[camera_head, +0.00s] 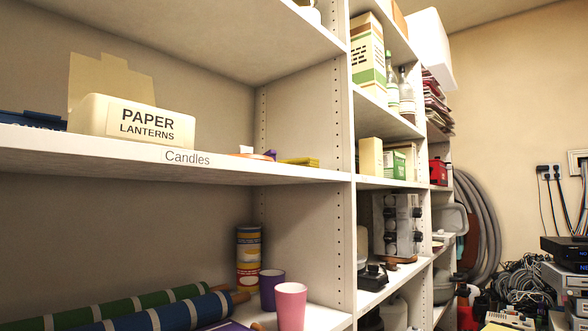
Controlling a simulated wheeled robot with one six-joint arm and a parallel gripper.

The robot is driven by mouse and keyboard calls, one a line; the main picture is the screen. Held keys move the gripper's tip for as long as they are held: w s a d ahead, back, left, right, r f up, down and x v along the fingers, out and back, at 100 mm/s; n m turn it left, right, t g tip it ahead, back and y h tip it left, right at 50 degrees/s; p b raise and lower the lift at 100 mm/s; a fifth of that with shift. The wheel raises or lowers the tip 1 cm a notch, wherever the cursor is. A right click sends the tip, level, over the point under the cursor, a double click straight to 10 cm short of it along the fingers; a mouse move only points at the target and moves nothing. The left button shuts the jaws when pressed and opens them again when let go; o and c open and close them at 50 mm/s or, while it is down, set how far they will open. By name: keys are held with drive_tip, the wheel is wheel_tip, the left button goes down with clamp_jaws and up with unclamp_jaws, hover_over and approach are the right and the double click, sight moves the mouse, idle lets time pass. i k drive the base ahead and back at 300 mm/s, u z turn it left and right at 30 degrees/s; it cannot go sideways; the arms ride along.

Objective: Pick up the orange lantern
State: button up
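No thing here is clearly an orange lantern. A cream box labelled "PAPER LANTERNS" (140,119) stands on the upper left shelf. A small orange item (246,150) lies to its right on the same shelf, mostly hidden by the shelf's front edge. I cannot tell whether it is a lantern. My gripper is not in view.
The shelf edge labelled "Candles" (188,159) runs across the front. Below are blue (178,314) and green rolls, a purple cup (271,284), a pink cup (291,305) and a can (249,258). Cables and electronics fill the right.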

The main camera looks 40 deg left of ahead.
sight(244, 152)
drive_tip(key=i, duration=0.5)
drive_tip(key=u, duration=2.3)
